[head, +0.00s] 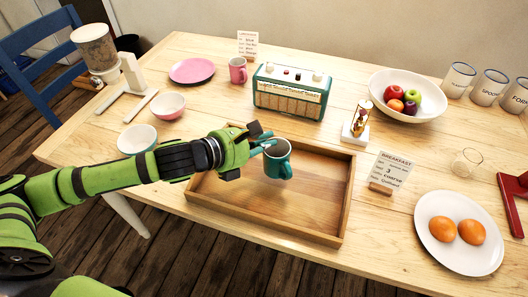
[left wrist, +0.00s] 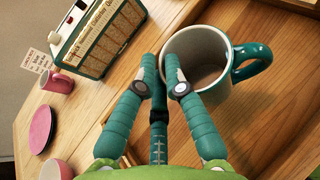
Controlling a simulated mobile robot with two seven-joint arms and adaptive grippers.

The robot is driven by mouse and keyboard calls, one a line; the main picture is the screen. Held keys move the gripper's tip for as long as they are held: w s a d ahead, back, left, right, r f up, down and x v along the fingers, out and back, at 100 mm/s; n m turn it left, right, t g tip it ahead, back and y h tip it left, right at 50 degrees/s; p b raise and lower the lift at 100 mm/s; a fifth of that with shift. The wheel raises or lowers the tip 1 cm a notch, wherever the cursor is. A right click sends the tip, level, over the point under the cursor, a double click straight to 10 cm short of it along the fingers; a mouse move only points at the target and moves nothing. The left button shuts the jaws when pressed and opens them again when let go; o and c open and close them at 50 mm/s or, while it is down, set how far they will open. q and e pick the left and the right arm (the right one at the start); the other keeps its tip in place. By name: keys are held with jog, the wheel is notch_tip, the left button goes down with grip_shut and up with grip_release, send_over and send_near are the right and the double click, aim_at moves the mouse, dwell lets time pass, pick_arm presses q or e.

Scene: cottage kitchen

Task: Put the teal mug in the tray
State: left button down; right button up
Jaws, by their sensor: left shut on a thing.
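The teal mug (head: 279,168), pale inside, is upright over the floor of the wooden tray (head: 262,226), near its back side. I cannot tell whether its base touches the tray. My left gripper (head: 262,144) is shut on the mug's wall at the rim, from the left. In the left wrist view the gripper's fingertips (left wrist: 163,78) pinch the near rim of the mug (left wrist: 213,88), one finger inside and one outside. The mug's handle (left wrist: 254,62) points away from the fingers. My right gripper is not in view.
A green radio (head: 290,94) stands behind the tray, and a small figurine (head: 358,122) and a breakfast card (head: 390,170) stand near its right side. A teal-rimmed bowl (head: 137,139) is by my left arm. The tray's front floor is bare.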

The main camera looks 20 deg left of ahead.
pick_arm(q)
jog(key=shift+f, duration=2)
jog(key=shift+f, duration=0.1)
jog(key=c, duration=1.3)
grip_release()
jog(key=shift+f, duration=0.1)
jog(key=shift+s+a+r, duration=0.2)
jog(key=shift+s+r, duration=0.05)
jog(key=shift+r, duration=0.05)
jog(key=shift+v, duration=5.65)
